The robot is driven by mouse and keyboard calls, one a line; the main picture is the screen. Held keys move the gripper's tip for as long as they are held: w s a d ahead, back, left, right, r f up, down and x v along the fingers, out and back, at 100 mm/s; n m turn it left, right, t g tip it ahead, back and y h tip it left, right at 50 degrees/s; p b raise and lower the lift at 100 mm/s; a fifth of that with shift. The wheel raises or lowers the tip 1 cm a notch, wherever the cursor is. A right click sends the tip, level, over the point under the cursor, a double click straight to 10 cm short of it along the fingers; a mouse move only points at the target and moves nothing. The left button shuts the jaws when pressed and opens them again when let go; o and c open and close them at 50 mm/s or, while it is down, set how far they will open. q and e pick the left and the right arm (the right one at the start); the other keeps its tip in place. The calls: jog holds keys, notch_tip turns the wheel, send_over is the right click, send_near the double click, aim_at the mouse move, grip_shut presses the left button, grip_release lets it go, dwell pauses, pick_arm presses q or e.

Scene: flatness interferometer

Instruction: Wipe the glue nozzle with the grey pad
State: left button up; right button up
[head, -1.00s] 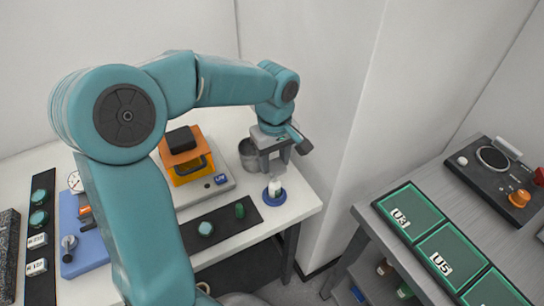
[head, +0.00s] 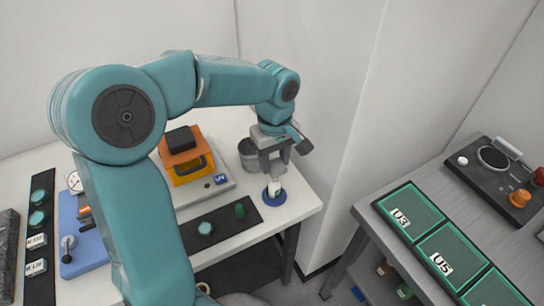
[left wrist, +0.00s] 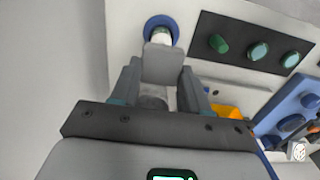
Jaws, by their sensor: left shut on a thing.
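My left gripper (head: 276,166) is shut on the grey pad, a light grey block (left wrist: 162,63) between its fingers in the left wrist view. The glue nozzle is white (head: 274,187) and stands upright in a round blue holder (head: 274,199) at the table's right corner. It also shows in the left wrist view (left wrist: 161,36), just beyond the pad, which partly hides it. The pad is beside or against the nozzle; I cannot tell whether they touch. My right gripper is not in view.
A metal cup (head: 250,155) stands behind the gripper. An orange device (head: 190,168) and a dark strip with green pieces (head: 222,222) lie to the left. A separate table at right holds green-topped trays (head: 450,255) and a dark control box (head: 497,178).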

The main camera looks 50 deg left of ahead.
pick_arm(q)
jog(key=shift+d, duration=0.25)
jog(key=shift+a, duration=0.1)
jog(key=shift+a, duration=0.6)
jog(key=shift+d, duration=0.7)
jog(key=shift+a, duration=0.1)
jog(key=shift+a, duration=0.6)
jog(key=shift+d, duration=0.1)
